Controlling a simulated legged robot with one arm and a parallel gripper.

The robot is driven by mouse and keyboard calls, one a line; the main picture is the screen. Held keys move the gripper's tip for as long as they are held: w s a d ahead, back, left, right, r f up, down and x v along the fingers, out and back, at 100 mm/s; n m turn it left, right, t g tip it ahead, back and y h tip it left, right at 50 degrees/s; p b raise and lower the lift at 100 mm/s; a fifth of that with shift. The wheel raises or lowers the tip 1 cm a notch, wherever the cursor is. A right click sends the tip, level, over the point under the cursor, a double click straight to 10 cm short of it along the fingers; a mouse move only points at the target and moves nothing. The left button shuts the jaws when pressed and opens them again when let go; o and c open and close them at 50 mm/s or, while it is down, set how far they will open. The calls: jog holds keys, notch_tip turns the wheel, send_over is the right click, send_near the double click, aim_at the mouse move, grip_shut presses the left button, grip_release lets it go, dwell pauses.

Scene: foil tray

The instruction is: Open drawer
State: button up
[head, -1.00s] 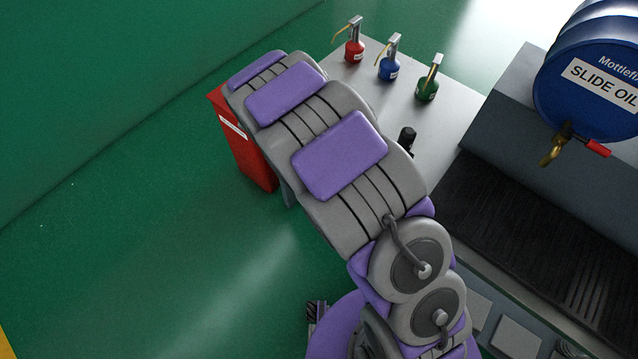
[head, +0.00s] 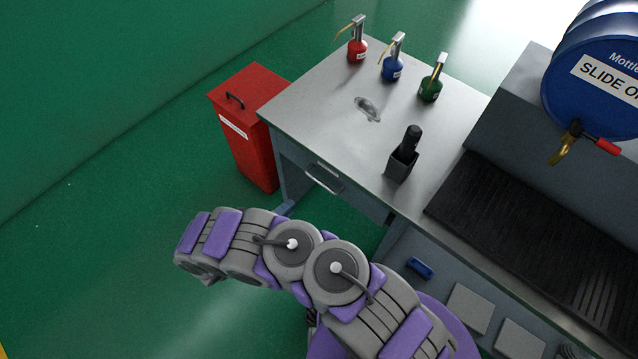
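The drawer (head: 350,196) is set under the top of the grey workbench, and its front looks flush and closed. Its metal pull handle (head: 323,179) faces the left front, with a small pale label above it. My grey and purple arm rises from the bottom and reaches left over the green floor, in front of and below the drawer in the picture. The arm is clear of the handle in the picture. The arm's far end bends down at the left, and my gripper's fingers are hidden behind or below it.
A blue drum (head: 597,85) is at right. Floor at left is clear.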

jog(key=b, duration=0.4)
send_near(320, 182)
jog(key=x, duration=1)
jog(key=shift+w+f, duration=0.1)
jog(key=shift+f, duration=0.3)
jog(key=shift+c, duration=0.5)
grip_shut()
jog(key=shift+f, duration=0.1)
